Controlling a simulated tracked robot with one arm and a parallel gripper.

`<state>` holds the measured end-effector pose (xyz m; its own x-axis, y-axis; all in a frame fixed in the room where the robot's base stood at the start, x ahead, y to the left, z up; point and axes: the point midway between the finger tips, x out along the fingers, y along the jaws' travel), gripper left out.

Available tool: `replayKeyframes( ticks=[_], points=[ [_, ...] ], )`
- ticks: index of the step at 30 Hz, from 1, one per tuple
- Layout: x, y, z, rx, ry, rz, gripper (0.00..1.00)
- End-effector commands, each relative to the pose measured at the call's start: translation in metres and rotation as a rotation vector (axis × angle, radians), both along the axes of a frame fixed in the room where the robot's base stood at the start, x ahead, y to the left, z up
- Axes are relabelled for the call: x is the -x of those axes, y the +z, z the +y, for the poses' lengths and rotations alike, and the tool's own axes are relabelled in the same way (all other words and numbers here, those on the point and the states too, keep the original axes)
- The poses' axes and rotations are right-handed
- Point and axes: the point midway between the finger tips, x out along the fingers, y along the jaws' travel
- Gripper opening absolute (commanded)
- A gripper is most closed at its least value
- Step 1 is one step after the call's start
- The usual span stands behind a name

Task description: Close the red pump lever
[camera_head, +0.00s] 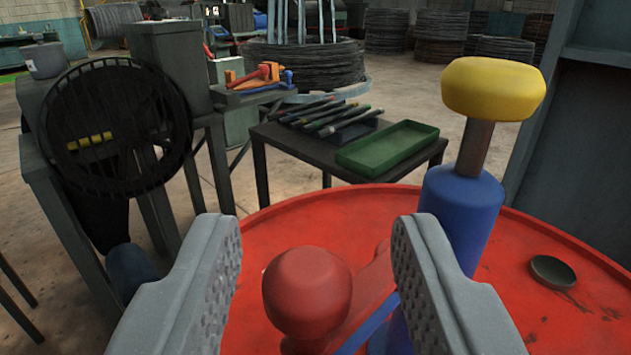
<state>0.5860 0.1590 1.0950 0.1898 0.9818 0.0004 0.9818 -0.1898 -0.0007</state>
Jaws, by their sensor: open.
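The red pump lever shows its round red knob (307,293) low in the middle of the view, above the red drum top (352,215). My gripper (318,250) is open, with one grey ridged finger on each side of the knob. The knob appears between the fingers, with gaps on both sides. I cannot tell from this view how far ahead of the fingertips it is. A red arm part runs behind the knob toward the right finger, which hides some of it. The lower part of the lever is cut off by the picture's bottom edge.
A blue post with a yellow knob (493,89) stands close behind the right finger. A small dark dish (552,272) lies on the drum at right. Behind are a table with a green tray (387,149) and a black round fan-like guard (118,128) at left.

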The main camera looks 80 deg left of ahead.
Motion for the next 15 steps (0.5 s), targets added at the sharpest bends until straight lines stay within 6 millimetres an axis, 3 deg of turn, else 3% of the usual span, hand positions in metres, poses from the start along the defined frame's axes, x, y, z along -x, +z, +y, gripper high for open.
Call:
replayKeyframes(
  ticks=[6,15],
  points=[
    [-0.0021,-0.0003,0.012,0.001,0.0,0.0,0.41],
    [-0.0024,-0.0003,0.0132,0.001,0.0,0.0,0.41]
  ],
)
